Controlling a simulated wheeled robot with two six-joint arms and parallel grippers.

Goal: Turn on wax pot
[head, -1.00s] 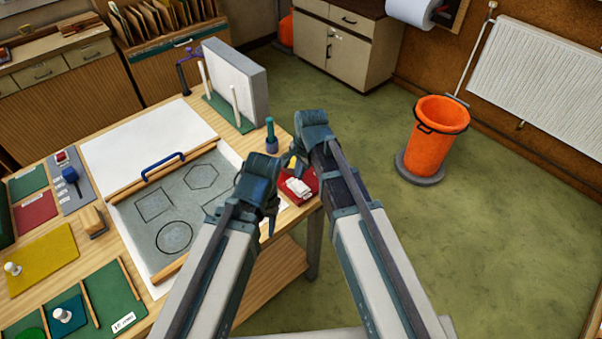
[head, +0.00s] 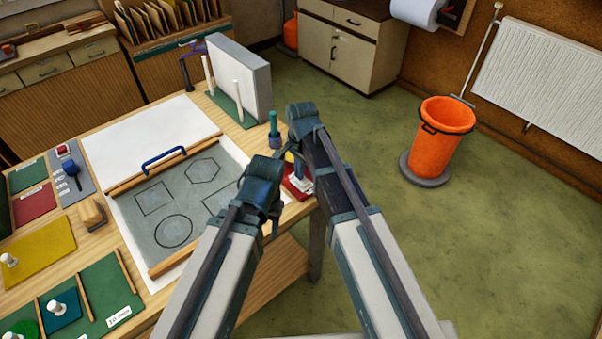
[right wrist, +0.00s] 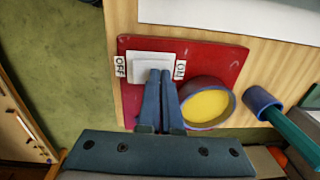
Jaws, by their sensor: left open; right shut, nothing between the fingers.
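A white rocker switch (right wrist: 152,62) sits on this base, between an OFF label (right wrist: 120,66) and an ON label (right wrist: 180,69). My right gripper (right wrist: 160,73) is shut and empty, its tips over the switch's lower edge near the ON side. I cannot tell whether they touch or which way the rocker tilts. In the head view the red base (head: 290,195) is partly hidden behind my right gripper. My left gripper (head: 272,222) is open and empty by the table's right edge.
A teal-handled tool in a holder (right wrist: 263,104) stands right beside the pot. The wooden table (head: 255,128) also bears a grey pattern sheet (head: 178,196) with a blue handle (head: 163,158) and an upright grey slab (head: 243,78). An orange bin (head: 446,125) stands on the floor.

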